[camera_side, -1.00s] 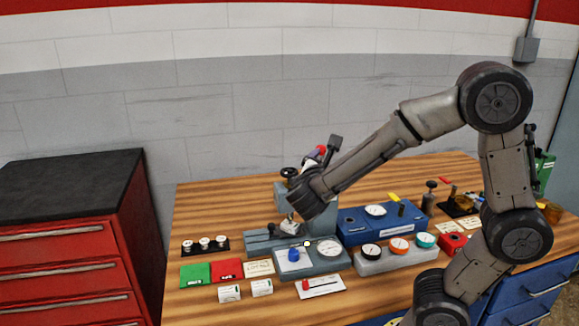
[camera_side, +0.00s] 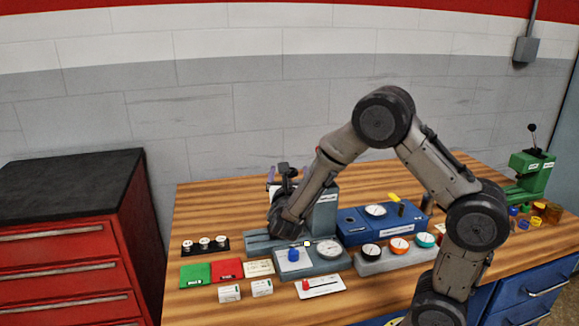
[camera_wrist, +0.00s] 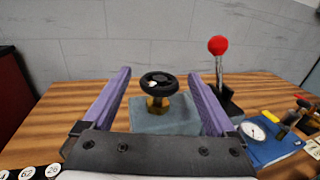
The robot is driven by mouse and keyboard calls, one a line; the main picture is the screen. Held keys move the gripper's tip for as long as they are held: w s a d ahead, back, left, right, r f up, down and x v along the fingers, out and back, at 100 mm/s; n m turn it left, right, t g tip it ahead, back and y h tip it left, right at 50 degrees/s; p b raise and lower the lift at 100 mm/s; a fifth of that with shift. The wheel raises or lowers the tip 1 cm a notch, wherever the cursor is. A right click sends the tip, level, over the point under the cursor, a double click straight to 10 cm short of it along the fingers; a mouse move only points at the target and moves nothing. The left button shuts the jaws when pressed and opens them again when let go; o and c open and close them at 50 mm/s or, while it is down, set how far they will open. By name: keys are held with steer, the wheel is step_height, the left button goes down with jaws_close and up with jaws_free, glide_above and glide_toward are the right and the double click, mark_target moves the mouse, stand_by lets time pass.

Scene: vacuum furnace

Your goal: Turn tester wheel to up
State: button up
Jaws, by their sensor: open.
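The tester wheel (camera_wrist: 158,83) is a black handwheel on a brass stem, on top of the blue-grey tester (camera_wrist: 165,117). A small pale spot shows on its hub. My gripper (camera_wrist: 160,76) is open, with a purple finger to the left and right of the wheel in the wrist view. The wheel appears centred in the gap, with space on both sides; I cannot tell whether the tips reach it in depth.
A lever with a red ball (camera_wrist: 218,45) stands close right of the right finger. A blue box with a dial (camera_side: 352,225) is right of the tester. A grey panel (camera_side: 325,266) with a blue knob lies in front. Gauges, cards and coloured pads cover the bench front.

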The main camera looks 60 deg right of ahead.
steer(key=shift+x, duration=2.3)
steer(key=c, duration=1.4)
